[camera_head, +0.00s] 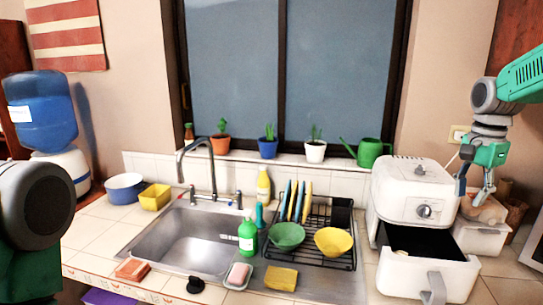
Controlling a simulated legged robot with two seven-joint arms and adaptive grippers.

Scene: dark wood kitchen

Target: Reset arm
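My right arm comes in from the upper right, green and grey. Its gripper (475,191) points down beside the white air fryer (414,190), at its right. The fingers look spread apart with nothing clearly between them. A brownish item (487,209) shows just below the fingertips, over a white container (479,237); I cannot tell whether the fingers touch it. Only a large dark round joint and green link of my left arm show at the left edge; the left gripper is outside the picture.
The air fryer's drawer (425,271) is pulled out toward me. A dish rack (313,245) with a green bowl (287,236) and yellow bowl (333,242) stands beside the sink (185,240). A water dispenser (45,125) stands left.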

